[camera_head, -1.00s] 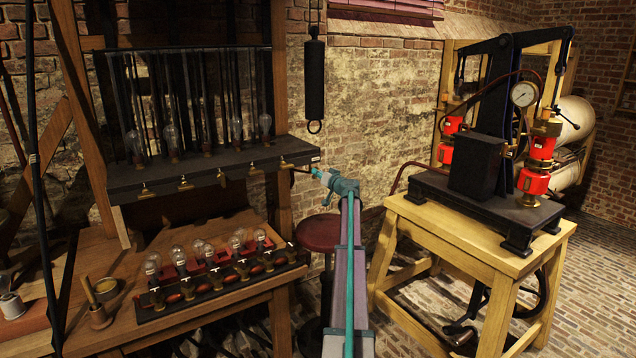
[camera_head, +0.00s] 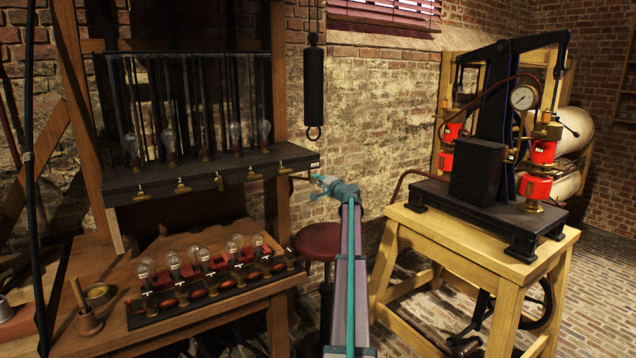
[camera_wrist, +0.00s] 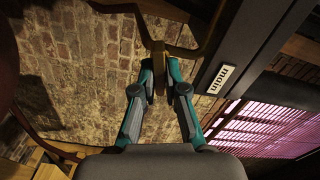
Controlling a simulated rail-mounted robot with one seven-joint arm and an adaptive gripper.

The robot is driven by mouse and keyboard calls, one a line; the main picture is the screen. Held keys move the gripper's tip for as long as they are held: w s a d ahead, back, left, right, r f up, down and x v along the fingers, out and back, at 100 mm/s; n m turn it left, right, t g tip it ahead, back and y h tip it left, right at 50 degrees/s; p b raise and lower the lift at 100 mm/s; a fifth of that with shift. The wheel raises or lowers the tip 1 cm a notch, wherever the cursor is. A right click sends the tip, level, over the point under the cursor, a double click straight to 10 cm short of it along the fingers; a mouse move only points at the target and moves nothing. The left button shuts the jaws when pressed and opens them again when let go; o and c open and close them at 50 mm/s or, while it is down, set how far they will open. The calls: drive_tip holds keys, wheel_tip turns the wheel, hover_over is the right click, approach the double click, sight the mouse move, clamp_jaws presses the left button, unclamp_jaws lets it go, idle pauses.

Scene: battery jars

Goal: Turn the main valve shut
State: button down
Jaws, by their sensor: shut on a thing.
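The main valve's brass handle (camera_wrist: 184,52) shows at the top of the wrist view, beside a plate reading "main" (camera_wrist: 223,79). My gripper (camera_wrist: 160,82) is shut on a brass end of this handle, between its teal fingers. In the head view my gripper (camera_head: 319,184) is at the right end of the black shelf (camera_head: 230,178), just below its corner. The valve is small there and partly hidden by my gripper, so its exact angle cannot be told.
Several smaller brass taps line the shelf front, with glass bulbs (camera_head: 236,134) above. A bench (camera_head: 200,312) with a lamp rack stands below. A red stool (camera_head: 318,241) is under my arm. A pump (camera_head: 480,170) on a wooden table (camera_head: 480,250) stands right. A black cylinder (camera_head: 314,90) hangs above.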

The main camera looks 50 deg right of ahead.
drive_tip(key=shift+m, duration=1.5)
drive_tip(key=c, duration=1.2)
unclamp_jaws()
drive_tip(key=shift+s, duration=0.15)
drive_tip(key=v, duration=1.1)
drive_tip(key=shift+s+a, duration=0.15)
drive_tip(key=shift+s, duration=0.25)
